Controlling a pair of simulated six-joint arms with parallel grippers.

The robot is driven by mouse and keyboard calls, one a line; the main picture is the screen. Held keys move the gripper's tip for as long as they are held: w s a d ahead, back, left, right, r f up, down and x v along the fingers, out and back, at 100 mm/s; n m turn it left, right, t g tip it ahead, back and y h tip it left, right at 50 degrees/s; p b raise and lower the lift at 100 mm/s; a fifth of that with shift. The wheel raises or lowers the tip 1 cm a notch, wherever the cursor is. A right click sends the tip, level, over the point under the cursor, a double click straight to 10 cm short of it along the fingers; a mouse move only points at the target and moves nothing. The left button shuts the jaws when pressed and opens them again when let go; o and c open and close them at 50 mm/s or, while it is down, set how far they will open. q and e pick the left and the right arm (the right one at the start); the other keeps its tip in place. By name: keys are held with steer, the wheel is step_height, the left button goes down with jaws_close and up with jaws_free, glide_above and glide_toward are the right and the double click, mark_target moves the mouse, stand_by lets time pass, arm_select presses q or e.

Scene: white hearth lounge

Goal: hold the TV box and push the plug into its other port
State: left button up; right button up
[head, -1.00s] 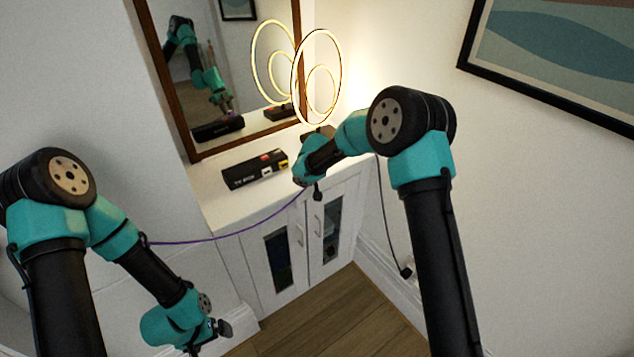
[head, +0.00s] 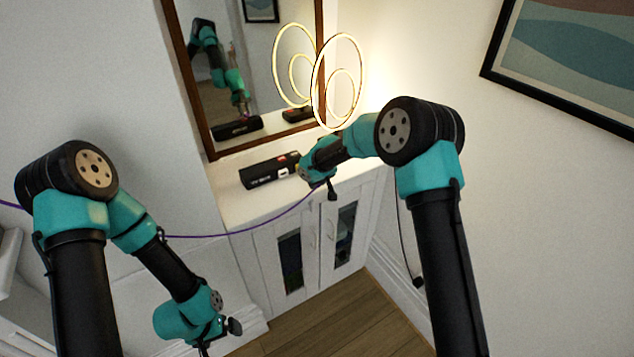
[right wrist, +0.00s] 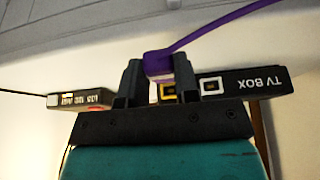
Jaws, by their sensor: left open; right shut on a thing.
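The black TV box (head: 262,173) lies on the white cabinet top, its lettered side facing me. In the right wrist view the TV box (right wrist: 262,82) shows upside down, with a yellow-framed port and a white-framed port. My right gripper (head: 304,174) is at the box's right end, shut on the purple plug (right wrist: 158,64). The plug is by the yellow-framed port; the jaws hide its tip, so I cannot tell whether it is inside. A purple cable (head: 235,232) runs from it to the left. My left gripper (head: 222,334) is open and empty, low in front of the cabinet and away from the box.
A second dark box with pale lettering (right wrist: 80,101) shows left of the jaws in the right wrist view. A mirror (head: 212,118) stands behind, and a glowing ring lamp (head: 316,95) at the back right. A black cable (head: 405,245) hangs by the right wall.

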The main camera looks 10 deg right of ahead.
steer(key=shift+w+a, duration=0.4)
steer(key=shift+w, duration=0.45)
steer(key=shift+w+a, duration=0.4)
steer(key=shift+w, duration=0.45)
